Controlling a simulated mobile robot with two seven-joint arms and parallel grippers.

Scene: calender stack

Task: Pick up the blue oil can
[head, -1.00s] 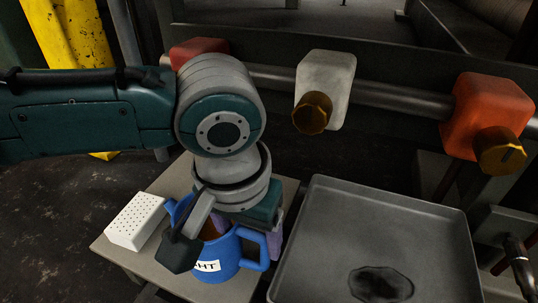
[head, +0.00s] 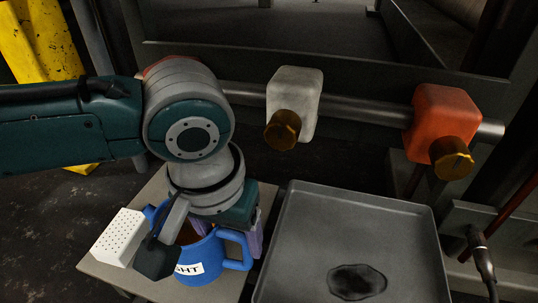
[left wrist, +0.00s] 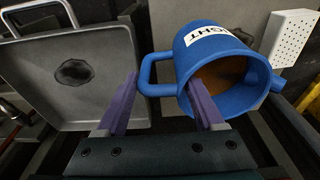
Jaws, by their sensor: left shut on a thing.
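The blue oil can (head: 212,262), with a white label, stands on a small beige table (head: 222,288). It also shows in the left wrist view (left wrist: 228,70), with brownish contents inside its open top. My left gripper (head: 228,230) comes down over the can from above. In the left wrist view, my left gripper's purple fingers (left wrist: 163,80) are on either side of the can's handle and near wall, one apparently inside the rim. The gripper is shut on the can. Contact between can and table is partly hidden. My right gripper is not in view.
A white perforated block (head: 119,238) sits close left of the can. A grey tray (head: 345,225) with a dark stain lies to the right. Behind are a pipe (head: 365,106), a white box (head: 296,95) and an orange box (head: 441,120), with brass-coloured knobs.

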